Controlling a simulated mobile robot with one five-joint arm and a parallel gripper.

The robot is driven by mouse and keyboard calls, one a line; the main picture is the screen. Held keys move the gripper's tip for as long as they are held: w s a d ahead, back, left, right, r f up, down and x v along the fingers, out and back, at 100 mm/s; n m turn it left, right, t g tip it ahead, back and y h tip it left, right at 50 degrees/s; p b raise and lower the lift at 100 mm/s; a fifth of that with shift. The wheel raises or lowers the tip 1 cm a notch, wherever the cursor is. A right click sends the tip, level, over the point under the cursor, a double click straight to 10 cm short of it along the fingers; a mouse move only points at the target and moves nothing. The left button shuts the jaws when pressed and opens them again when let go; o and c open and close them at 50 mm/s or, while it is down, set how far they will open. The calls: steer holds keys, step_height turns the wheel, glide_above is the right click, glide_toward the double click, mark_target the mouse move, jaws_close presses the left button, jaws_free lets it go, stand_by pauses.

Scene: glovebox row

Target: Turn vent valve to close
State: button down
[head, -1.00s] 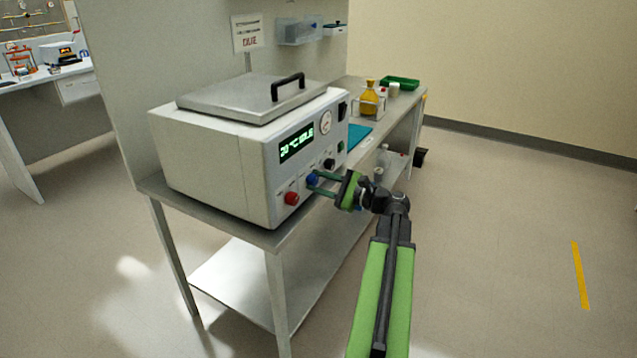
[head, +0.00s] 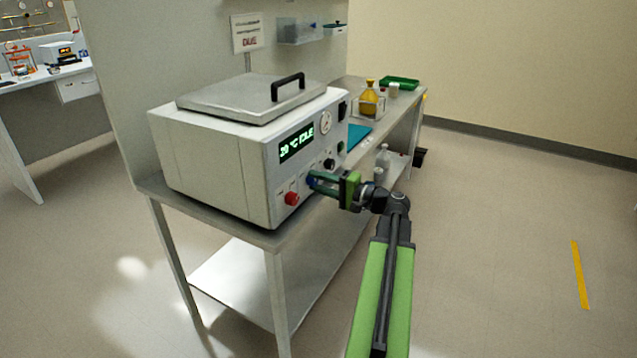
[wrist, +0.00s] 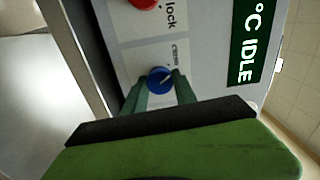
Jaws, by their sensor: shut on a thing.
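The vent valve is a small round blue knob (wrist: 159,80) with a pale pointer line, on the front panel of a white box-shaped machine (head: 215,160). My gripper (head: 313,180) is at the knob, its fingers pointing at the panel. In the wrist view, my gripper (wrist: 160,88) has a green finger on each side of the knob and is shut on it. In the head view the fingers hide most of the knob. Small lettering beside the knob is too small to read surely.
A red knob (head: 291,198) sits beside the blue one, near the word "lock" in the wrist view. A display (head: 297,145) reads 20 °C IDLE. A black knob (head: 329,164) and a gauge (head: 326,122) are to the right.

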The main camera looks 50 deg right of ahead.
steer(key=shift+n, duration=1.1)
steer(key=c, duration=1)
jaws_free()
steer(key=v, duration=1.7)
steer(key=shift+s, duration=0.3)
steer(key=shift+f, duration=0.1)
